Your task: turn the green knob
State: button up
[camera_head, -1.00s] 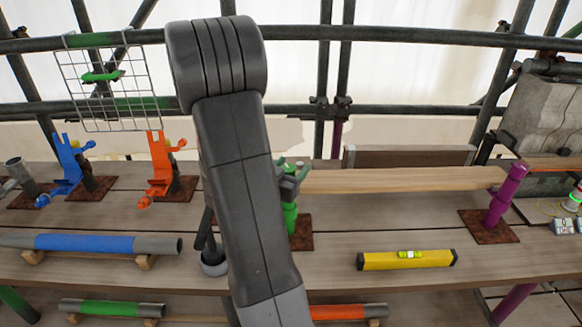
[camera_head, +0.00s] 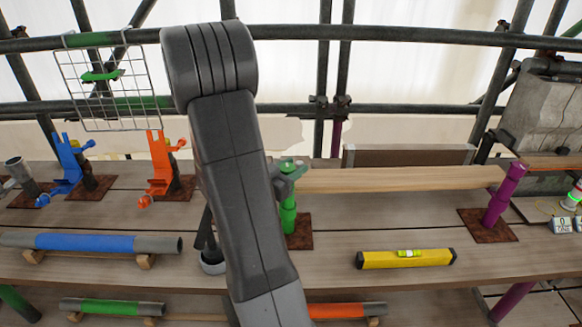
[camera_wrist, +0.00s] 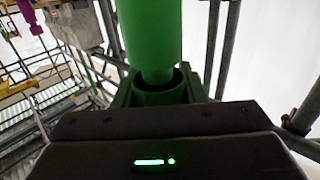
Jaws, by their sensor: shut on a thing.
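A green post (camera_head: 288,214) stands upright on a rusty plate, at the left end of a wooden beam. Its green top (camera_head: 286,163), which I take for the knob, shows beside my arm. My gripper (camera_head: 291,173) is at this top, partly hidden behind my own forearm. In the wrist view a green cylinder (camera_wrist: 150,35) fills the middle and sits in a green collar (camera_wrist: 160,92), just beyond my gripper's dark body. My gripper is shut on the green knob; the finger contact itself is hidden.
The wooden beam (camera_head: 400,178) runs right to a purple post (camera_head: 497,200). A yellow level (camera_head: 405,259) lies in front. Blue (camera_head: 68,165) and orange (camera_head: 160,166) clamps stand at left, behind a blue-banded pipe (camera_head: 85,243). A wire rack (camera_head: 112,90) hangs above.

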jog(key=shift+h, duration=0.3)
jog(key=o, duration=1)
jog(key=shift+s, duration=0.1)
jog(key=b+v, duration=0.1)
jog(key=v, duration=0.5)
jog(key=b+v, duration=0.1)
jog(key=v, duration=0.5)
jog(key=shift+a+r, duration=0.1)
jog(key=shift+r, duration=0.1)
jog(key=p+x, duration=0.1)
jog(key=x, duration=0.5)
jog(key=p+x, duration=0.1)
jog(key=x, duration=0.5)
jog(key=shift+f, duration=0.15)
